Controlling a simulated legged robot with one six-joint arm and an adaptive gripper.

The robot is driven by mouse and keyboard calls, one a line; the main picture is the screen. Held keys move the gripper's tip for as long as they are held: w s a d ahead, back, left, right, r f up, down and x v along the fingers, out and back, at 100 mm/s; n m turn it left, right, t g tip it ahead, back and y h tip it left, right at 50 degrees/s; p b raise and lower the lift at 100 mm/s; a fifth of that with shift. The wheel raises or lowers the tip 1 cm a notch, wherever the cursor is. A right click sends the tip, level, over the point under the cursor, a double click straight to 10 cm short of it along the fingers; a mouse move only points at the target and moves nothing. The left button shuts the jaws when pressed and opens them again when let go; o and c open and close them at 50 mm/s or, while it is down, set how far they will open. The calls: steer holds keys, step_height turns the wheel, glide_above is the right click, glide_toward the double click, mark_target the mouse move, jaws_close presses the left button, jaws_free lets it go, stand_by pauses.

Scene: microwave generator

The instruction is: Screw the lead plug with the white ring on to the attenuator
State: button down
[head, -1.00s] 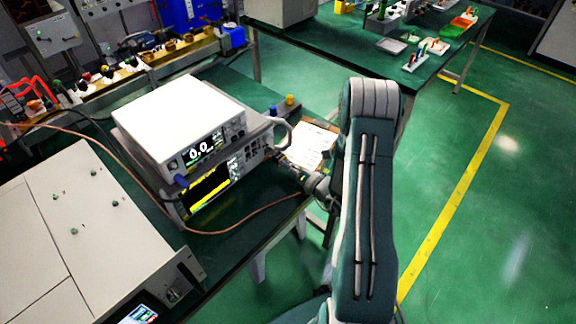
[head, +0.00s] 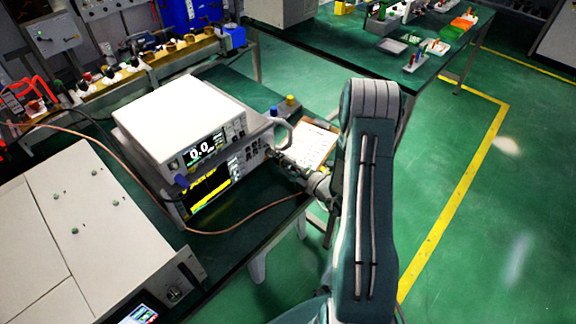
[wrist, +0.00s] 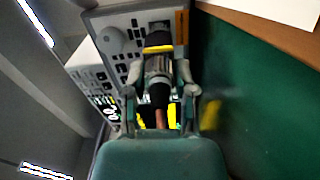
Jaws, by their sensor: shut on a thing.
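In the wrist view my gripper (wrist: 160,92) is shut on the lead plug (wrist: 157,68), a metallic cylinder with a dark rear end. The copper-coloured lead (wrist: 161,119) runs back from it. In line beyond the plug is a dark cylindrical part with a yellow band, apparently the attenuator (wrist: 158,39), at the instrument's front panel. Plug and attenuator look end to end; I cannot tell whether the threads are engaged. No white ring can be made out. In the head view my gripper (head: 287,165) is small beside the instrument's right end, and the lead (head: 245,222) loops along the bench.
A white-topped meter (head: 175,108) sits on the lower instrument (head: 212,190) with a lit yellow screen. A clipboard (head: 312,145) lies behind my gripper. A large pale cabinet (head: 60,220) fills the left.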

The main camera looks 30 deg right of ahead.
steer(key=shift+d+m, duration=0.15)
steer(key=shift+m, duration=0.55)
steer(key=shift+f, duration=0.15)
steer(key=shift+c, duration=2)
jaws_free()
steer(key=shift+d, duration=0.1)
steer(key=shift+s, duration=0.15)
steer(key=shift+s, duration=0.35)
steer(key=v, duration=1.1)
steer(key=shift+d, duration=0.2)
